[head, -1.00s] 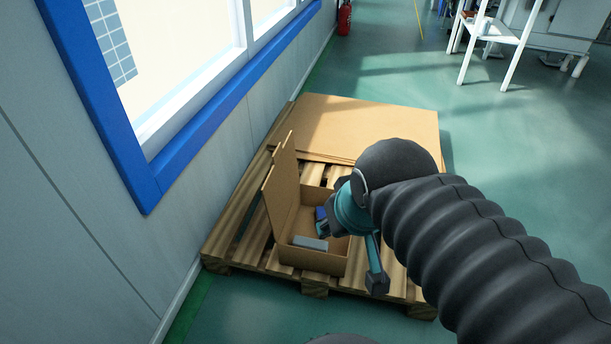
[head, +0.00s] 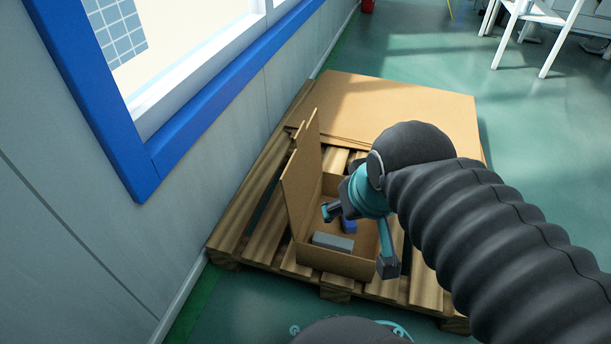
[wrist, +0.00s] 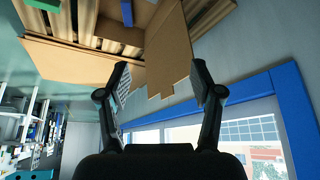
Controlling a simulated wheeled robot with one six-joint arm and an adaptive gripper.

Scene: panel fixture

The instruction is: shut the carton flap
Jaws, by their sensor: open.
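The open cardboard carton (head: 350,263) stands on a wooden pallet. Its tall flap (head: 301,180) stands upright along the left side, towards the wall. A grey block (head: 333,242) and a blue item (head: 349,227) lie inside the carton. My gripper (head: 358,240) is open, with its fingers spread over the carton, right of the flap. In the wrist view my gripper (wrist: 162,80) shows empty, with the cardboard flap (wrist: 168,55) in the gap between the fingers. I cannot tell whether a finger touches it. My arm hides part of the carton's right side.
The wooden pallet (head: 260,245) lies close to the grey wall (head: 80,250) with a blue-framed window (head: 160,170). Flat cardboard sheets (head: 400,105) lie on the pallet's far part. Green floor (head: 540,130) is clear at the right. A white stand (head: 530,30) is farther back.

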